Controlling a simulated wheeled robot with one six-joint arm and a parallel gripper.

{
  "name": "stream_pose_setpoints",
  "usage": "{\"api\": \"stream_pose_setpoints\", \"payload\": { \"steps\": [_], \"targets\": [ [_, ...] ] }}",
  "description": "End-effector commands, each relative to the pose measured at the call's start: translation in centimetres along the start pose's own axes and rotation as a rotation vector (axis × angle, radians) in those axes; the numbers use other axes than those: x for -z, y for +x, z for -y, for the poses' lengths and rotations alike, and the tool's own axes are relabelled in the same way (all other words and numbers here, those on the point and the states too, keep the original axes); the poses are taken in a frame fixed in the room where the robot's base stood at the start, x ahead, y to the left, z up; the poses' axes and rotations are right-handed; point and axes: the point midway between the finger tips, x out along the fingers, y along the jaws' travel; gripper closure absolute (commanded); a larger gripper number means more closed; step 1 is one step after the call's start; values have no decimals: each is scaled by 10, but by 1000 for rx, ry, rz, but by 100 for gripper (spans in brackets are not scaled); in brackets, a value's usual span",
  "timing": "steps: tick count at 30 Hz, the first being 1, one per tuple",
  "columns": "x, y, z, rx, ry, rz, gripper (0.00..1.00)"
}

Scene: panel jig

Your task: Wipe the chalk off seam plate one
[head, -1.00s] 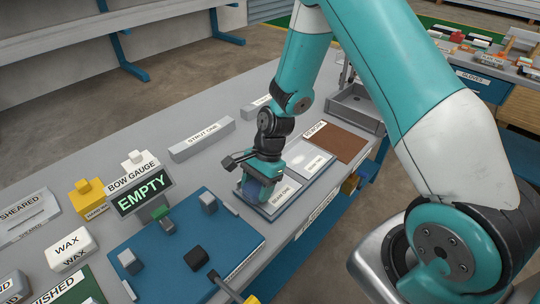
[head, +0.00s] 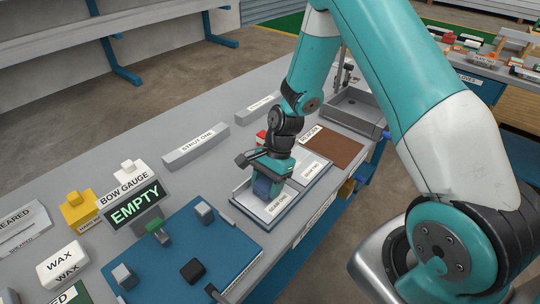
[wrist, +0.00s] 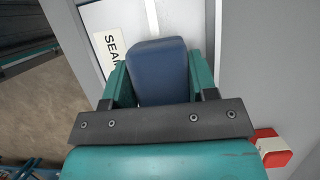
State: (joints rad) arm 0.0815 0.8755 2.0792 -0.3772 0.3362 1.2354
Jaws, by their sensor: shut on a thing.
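Seam plate one (head: 240,199) is a pale plate with a "SEAM ONE" label, set in a tray on the bench. My gripper (head: 267,182) is shut on a dark blue block (head: 264,188) and holds it low at this plate. The wrist view shows the blue block (wrist: 160,70) between the teal fingers, beside the plate's partly hidden label (wrist: 110,48). I cannot tell whether the block touches the plate.
A brown pad (head: 335,150) and a grey bin (head: 365,106) lie beyond the plates. A red-and-white object (wrist: 272,147) is close by my gripper. A blue board (head: 190,245), an "EMPTY" sign (head: 136,205) and a strut (head: 196,146) stand to the left.

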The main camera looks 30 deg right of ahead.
Motion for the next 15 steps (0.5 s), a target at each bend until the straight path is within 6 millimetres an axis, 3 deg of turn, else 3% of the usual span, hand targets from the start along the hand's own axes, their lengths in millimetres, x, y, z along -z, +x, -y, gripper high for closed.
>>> {"api": "stream_pose_setpoints", "payload": {
  "steps": [6, 15],
  "targets": [
    [-10, -28, 0, -2, -5, -1, 70],
    [-19, -52, -1, -2, -3, -1, 70]
  ]
}}
